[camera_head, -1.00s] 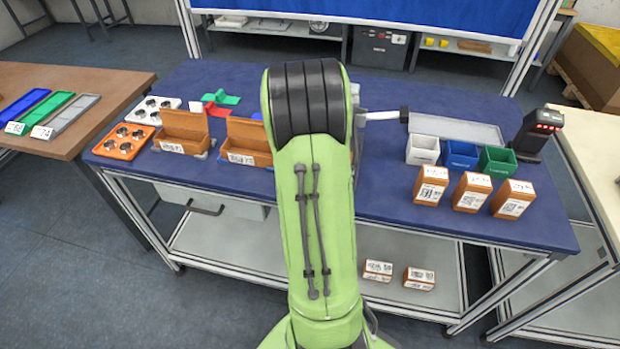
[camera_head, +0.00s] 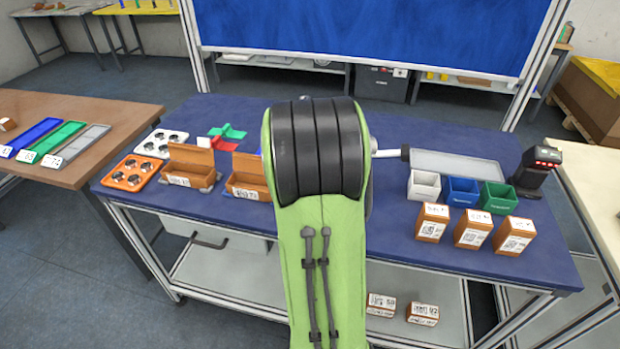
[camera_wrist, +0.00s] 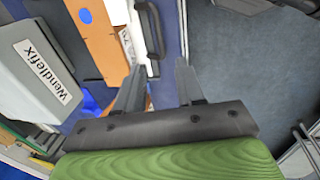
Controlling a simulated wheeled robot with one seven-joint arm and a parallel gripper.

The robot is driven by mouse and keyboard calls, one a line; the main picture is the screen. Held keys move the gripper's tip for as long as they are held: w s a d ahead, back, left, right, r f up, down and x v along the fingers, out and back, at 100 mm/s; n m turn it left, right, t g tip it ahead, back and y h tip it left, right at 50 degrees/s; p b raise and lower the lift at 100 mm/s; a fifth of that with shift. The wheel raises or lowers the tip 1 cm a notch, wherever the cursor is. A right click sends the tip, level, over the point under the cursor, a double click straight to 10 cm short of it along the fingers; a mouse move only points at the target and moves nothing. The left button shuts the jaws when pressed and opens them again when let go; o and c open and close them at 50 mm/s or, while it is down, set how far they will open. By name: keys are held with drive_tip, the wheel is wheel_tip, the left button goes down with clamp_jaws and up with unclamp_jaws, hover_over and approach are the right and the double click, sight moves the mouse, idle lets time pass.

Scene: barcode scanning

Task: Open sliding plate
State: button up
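A pale drawer-like plate with a dark bar handle (camera_head: 208,243) sits under the front left edge of the blue table (camera_head: 330,215). In the wrist view a black handle (camera_wrist: 150,32) stands just beyond my gripper (camera_wrist: 160,66). My gripper's two fingers are apart, with nothing seen held between them. The handle lies ahead of the gap, nearer the left fingertip; I cannot tell whether they touch. In the head view my gripper is hidden behind my green arm.
Brown boxes with labels (camera_head: 190,165) stand at the table's left, beside an orange tray (camera_head: 132,175). White, blue and green bins (camera_head: 461,190) and several small boxes (camera_head: 432,222) stand at the right. Floor at the front left is clear.

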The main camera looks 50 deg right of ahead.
wheel_tip(320, 180, up, 7)
drive_tip(key=a+p, duration=0.1)
drive_tip(key=shift+s+f, duration=0.2)
drive_tip(key=w+a+r+m+t, duration=0.15)
drive_tip(key=a+r, duration=0.25)
drive_tip(key=a, duration=0.7)
drive_tip(key=s+a+m+t+y, duration=0.1)
drive_tip(key=s+a, duration=0.4)
drive_tip(key=a, duration=0.3)
drive_tip(key=s+a+r+m+t+y, duration=0.1)
drive_tip(key=s+a+m+t, duration=0.1)
drive_tip(key=s+a, duration=0.3)
drive_tip(key=a, duration=0.3)
drive_tip(key=shift+a, duration=0.4)
